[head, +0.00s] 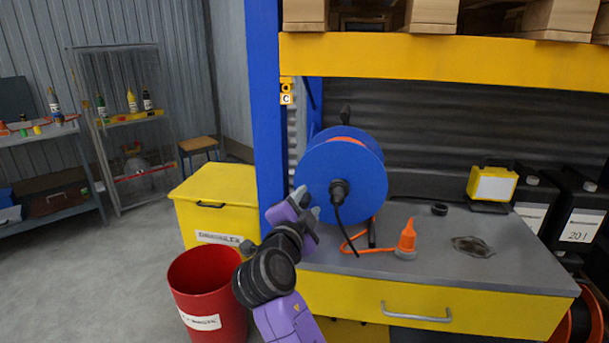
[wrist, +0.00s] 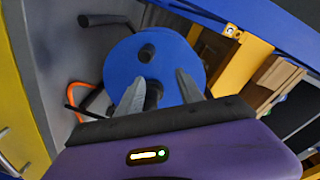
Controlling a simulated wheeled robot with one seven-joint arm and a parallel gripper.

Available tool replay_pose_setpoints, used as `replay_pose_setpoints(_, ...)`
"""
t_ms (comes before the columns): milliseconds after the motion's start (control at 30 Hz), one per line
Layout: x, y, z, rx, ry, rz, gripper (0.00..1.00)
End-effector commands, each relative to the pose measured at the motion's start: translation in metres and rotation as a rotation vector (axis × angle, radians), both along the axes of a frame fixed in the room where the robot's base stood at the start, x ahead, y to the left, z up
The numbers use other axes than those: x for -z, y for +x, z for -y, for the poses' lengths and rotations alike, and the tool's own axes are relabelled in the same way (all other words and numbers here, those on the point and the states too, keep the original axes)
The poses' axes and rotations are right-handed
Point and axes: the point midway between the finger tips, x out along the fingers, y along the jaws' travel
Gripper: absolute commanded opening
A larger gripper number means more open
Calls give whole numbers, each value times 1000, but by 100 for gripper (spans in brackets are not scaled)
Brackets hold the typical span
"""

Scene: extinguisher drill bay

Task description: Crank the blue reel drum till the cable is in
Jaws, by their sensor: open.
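The blue reel drum (head: 345,170) stands on the grey worktop, its round face toward me. A black knob or hub (head: 339,190) shows on its face with a black piece hanging down from it. Orange cable shows at the drum's top edge and runs out along the worktop to an orange connector (head: 407,238). My gripper (head: 306,205) is in front of the drum's lower left edge. In the wrist view the drum (wrist: 130,62) is ahead, with a dark knob (wrist: 146,52) and another dark part between the fingers. My gripper (wrist: 160,92) is open; whether it touches the drum, I cannot tell.
A red bin (head: 207,290) and a yellow chest (head: 214,205) stand left of the worktop (head: 460,265). A blue post (head: 265,110) rises close by my gripper.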

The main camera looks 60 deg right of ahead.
Motion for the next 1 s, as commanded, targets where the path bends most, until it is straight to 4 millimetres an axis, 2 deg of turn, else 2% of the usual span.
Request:
replay_pose_setpoints(33,-12,-2,1,-1,-21,-76,44)
replay_pose_setpoints(167,-6,-4,-1,-12,-91,-277,44)
replay_pose_setpoints(367,15,-6,-11,-52,-212,-596,44)
replay_pose_setpoints(500,40,2,-23,-94,-330,-813,44)
replay_pose_setpoints(733,35,9,-19,-98,-389,-903,44)
replay_pose_setpoints(1000,34,23,17,-96,-385,-900,44)
